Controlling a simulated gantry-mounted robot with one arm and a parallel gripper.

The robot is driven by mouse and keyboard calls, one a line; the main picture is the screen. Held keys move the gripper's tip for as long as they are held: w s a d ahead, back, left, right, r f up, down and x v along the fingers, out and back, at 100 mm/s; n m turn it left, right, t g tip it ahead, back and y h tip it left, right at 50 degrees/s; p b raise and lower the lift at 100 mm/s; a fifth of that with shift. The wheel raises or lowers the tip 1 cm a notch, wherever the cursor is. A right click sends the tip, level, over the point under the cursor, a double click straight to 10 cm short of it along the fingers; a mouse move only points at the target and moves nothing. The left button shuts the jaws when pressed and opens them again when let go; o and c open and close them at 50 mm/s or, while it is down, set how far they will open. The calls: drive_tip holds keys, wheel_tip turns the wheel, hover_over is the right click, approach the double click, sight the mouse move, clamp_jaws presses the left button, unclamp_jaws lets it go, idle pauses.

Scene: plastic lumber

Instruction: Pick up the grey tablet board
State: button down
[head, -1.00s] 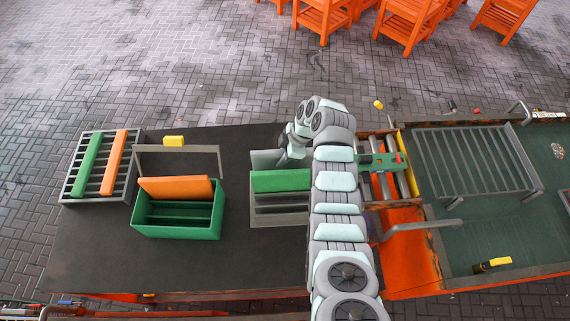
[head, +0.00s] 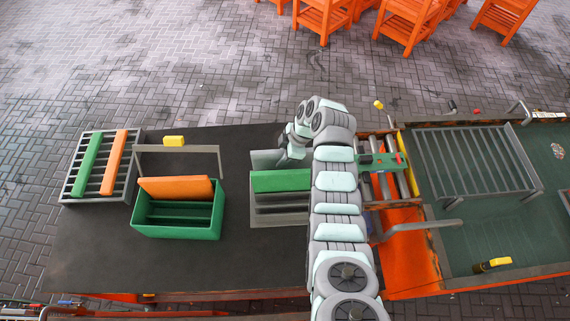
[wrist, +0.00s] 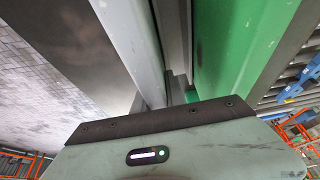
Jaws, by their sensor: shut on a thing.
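The grey tablet board (head: 263,158) stands upright at the back of a grey slotted rack, behind a green board (head: 281,181). My gripper (head: 287,160) is at the right part of the grey board's top edge and is shut on it. In the wrist view the grey board (wrist: 131,38) runs away from the gripper's body, and the green board (wrist: 238,42) stands to its right with a gap between. The fingertips are hidden in both views.
The grey rack (head: 281,219) stands on a dark table (head: 90,250). A green crate (head: 176,226) with an orange board (head: 176,188) is to the left. A slatted grey rack (head: 71,186) with two boards is at far left. Rollers and an orange frame (head: 409,245) lie right of my arm.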

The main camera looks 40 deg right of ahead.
drive_tip(key=shift+r, duration=0.2)
wheel_tip(320, 180, up, 8)
drive_tip(key=shift+d+r+b, duration=0.1)
drive_tip(key=shift+b, duration=0.85)
wheel_tip(320, 180, up, 10)
drive_tip(key=p, duration=0.9)
wheel_tip(320, 180, up, 9)
drive_tip(key=p, duration=0.5)
hover_over(277, 151)
drive_tip(key=d, duration=0.1)
drive_tip(key=shift+s+r, duration=0.25)
drive_tip(key=shift+s, duration=0.25)
